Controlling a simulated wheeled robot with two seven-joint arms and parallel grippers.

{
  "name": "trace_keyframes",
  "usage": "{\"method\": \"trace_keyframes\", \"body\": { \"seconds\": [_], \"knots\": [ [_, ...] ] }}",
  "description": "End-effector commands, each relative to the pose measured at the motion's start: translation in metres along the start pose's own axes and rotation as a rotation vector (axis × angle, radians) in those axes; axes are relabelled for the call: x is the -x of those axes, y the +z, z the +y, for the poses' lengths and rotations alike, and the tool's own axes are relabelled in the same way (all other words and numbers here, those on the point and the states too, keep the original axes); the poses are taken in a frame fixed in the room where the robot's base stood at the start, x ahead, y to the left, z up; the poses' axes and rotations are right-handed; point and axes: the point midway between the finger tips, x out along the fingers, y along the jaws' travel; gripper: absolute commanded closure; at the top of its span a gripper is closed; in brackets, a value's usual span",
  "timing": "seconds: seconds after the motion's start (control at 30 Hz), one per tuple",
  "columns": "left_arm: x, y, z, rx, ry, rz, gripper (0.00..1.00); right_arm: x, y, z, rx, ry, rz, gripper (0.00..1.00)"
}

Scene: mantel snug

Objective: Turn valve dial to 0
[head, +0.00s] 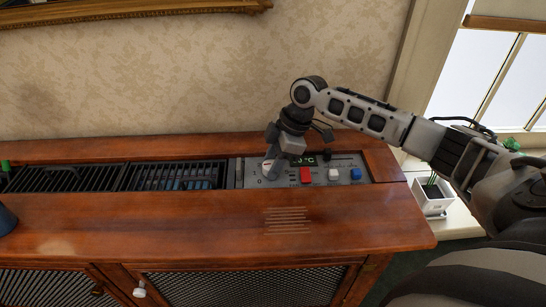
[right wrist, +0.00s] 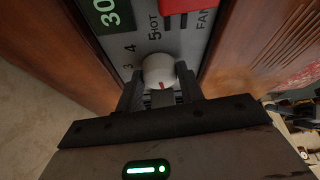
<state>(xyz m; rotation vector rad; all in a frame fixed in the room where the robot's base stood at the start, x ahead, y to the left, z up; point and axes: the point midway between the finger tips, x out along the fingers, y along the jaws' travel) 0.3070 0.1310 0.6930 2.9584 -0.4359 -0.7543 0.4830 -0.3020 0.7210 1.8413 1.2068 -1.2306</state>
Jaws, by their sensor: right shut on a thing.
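The valve dial (right wrist: 158,68) is a round white knob with a short red mark on its face, on a grey control panel (head: 313,183) set into the wooden cabinet top. In the right wrist view the red mark points toward the gripper's palm, a little to the right; digits 3, 4 and 5 show around the far left side of the dial. My right gripper (head: 269,161) is shut on the dial, with one finger (right wrist: 130,97) on each side of it. It hides part of the dial and its scale. My left gripper is not in view.
Right of the dial are a red switch (head: 306,175), a white button (head: 334,174), a blue button (head: 356,174) and a green-lit display (head: 305,160). Black grilles (head: 120,177) lie left. A potted plant (head: 433,196) stands by the window. The cabinet's front top is clear.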

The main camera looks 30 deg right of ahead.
Motion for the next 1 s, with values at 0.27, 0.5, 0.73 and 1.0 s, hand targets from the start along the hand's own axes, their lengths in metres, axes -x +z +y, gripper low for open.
{"method": "trace_keyframes", "body": {
  "seconds": [0.27, 0.5, 0.73, 1.0],
  "knots": [
    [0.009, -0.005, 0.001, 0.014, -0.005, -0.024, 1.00, 0.002, -0.002, 0.001, 0.212, -0.093, 0.003, 0.85],
    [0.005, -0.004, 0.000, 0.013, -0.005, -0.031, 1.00, 0.000, -0.002, 0.002, 0.393, -0.166, 0.004, 0.85],
    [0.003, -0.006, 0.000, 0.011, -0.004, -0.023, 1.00, -0.001, -0.002, 0.003, 0.522, -0.219, 0.003, 0.85],
    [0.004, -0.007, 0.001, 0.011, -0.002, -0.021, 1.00, 0.000, -0.002, 0.003, 0.598, -0.250, 0.001, 0.85]
  ]
}}
